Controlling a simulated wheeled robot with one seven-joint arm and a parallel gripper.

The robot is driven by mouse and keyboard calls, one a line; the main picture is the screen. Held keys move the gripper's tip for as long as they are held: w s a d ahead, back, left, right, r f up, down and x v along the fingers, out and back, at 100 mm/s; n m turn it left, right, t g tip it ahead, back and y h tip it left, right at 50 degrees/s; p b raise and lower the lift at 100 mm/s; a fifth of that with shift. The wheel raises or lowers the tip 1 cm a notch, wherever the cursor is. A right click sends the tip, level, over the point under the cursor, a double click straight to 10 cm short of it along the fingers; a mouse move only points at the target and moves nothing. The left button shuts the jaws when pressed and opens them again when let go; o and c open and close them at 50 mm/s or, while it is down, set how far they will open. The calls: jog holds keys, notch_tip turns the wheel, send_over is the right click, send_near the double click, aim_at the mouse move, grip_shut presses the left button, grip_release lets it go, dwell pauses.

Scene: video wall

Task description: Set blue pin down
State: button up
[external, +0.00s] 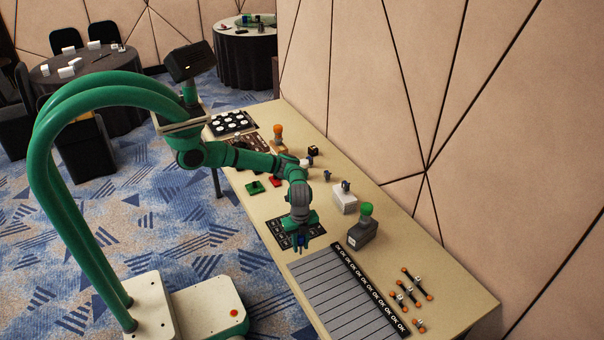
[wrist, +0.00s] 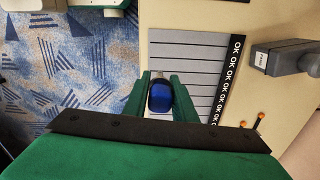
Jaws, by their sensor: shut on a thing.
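My gripper (external: 301,238) is over the near part of the long table, pointing down. In the wrist view its green fingers (wrist: 160,92) are shut on the blue pin (wrist: 161,98), which shows as a rounded dark blue top with a pale part below it. In the external view only a small blue patch of the pin shows between the fingers. A black board (external: 280,227) with pale markings lies beneath or just behind my gripper. Whether the pin touches anything cannot be told.
A grey lined panel (external: 335,300) with a black OK strip (external: 372,290) lies bare in front of my gripper. A grey block with a green knob (external: 363,232) stands to the right. A white box (external: 344,200) is behind it. Small orange-ended parts (external: 408,293) lie near the right edge.

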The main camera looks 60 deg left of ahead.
jog(key=s+d+n, duration=0.1)
jog(key=s+d, duration=0.3)
jog(key=d, duration=0.5)
jog(key=w+d+f, duration=0.2)
jog(key=d+f, duration=0.1)
jog(key=d, duration=0.1)
jog(key=w+d+f, duration=0.2)
jog(key=d+f, duration=0.1)
jog(key=w+d+f, duration=0.3)
jog(key=d, duration=0.1)
jog(key=shift+d+f, duration=0.3)
jog(key=shift+f, duration=0.05)
jog(key=shift+w+d+f, duration=0.1)
jog(key=shift+f, duration=1.55)
jog(key=shift+f, duration=0.1)
jog(key=o, duration=1.1)
